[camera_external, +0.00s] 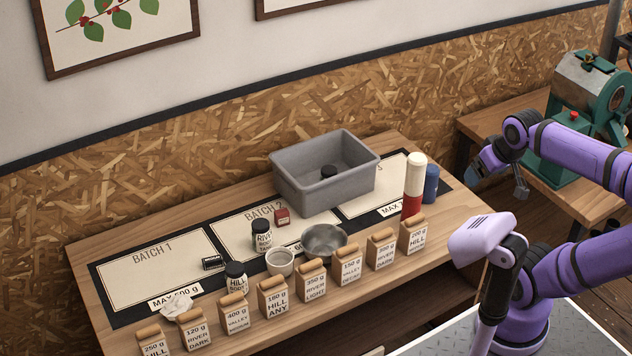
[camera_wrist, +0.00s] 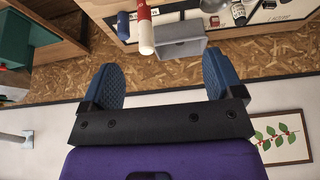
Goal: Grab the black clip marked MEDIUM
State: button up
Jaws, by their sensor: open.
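A small black piece (camera_external: 212,262), probably the black clip, lies on the BATCH 1 panel near its right edge. It has a pale marking too small to read. A red clip-like piece (camera_external: 282,216) sits on the BATCH 2 panel. My gripper (camera_external: 497,180) is at the right, raised and far from the black piece. In the wrist view my gripper (camera_wrist: 163,78) has its two blue fingers wide apart with nothing between them. I cannot make out the black piece in the wrist view.
Several labelled bags (camera_external: 273,300) line the table's front edge. Jars (camera_external: 262,236), a white cup (camera_external: 280,263) and a metal bowl (camera_external: 324,242) stand behind them. A grey bin (camera_external: 300,190) holds a black-topped thing. A red-and-white cylinder (camera_external: 414,185) and a blue one (camera_external: 431,184) stand right.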

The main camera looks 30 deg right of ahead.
jog(key=c, duration=0.6)
